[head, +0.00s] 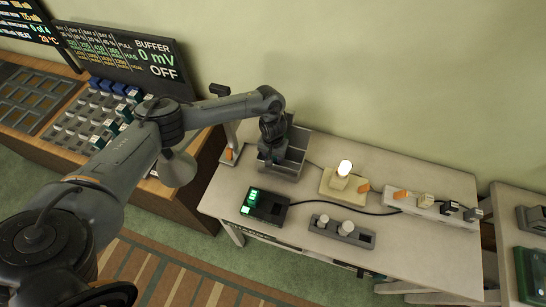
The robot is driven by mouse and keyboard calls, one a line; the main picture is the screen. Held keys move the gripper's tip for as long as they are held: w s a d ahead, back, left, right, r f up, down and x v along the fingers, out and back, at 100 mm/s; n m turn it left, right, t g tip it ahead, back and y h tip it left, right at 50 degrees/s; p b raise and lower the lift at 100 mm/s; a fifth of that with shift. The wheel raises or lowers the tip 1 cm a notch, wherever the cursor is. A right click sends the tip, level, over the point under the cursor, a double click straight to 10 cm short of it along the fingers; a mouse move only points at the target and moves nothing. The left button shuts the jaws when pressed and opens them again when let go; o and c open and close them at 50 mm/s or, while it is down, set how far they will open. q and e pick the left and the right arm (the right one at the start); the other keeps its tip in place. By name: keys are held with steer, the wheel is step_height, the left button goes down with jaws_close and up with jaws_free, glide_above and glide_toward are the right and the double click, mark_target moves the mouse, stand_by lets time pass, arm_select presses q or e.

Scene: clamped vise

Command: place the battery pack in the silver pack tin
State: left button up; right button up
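My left gripper (271,156) points down over a grey open-topped box (294,156) near the back left of the pale workbench. This box looks like the silver pack tin. The gripper covers its left part, and its fingertips are too small and dark to show whether they are open or shut. I cannot make out the battery pack with certainty; anything between the fingers or under the gripper is hidden. My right gripper is not in view.
On the workbench (405,249) are a black device (265,206) with green displays, a grey holder (342,231) with round pieces, a lit lamp on a base (334,187), a dark cable and a white strip (430,206). A stand with an orange part (230,154) is left of the box.

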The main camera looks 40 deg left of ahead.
arm_select(q)
steer(key=shift+f, duration=0.2)
steer(key=shift+f, duration=0.1)
steer(key=o, duration=1)
steer(key=shift+c, duration=0.2)
steer(key=shift+r, duration=0.4)
step_height(320, 180, up, 4)
steer(key=shift+w, duration=0.1)
step_height(320, 180, up, 7)
steer(key=shift+r+p, duration=0.1)
steer(key=shift+p, duration=1.1)
steer(key=shift+r, duration=0.1)
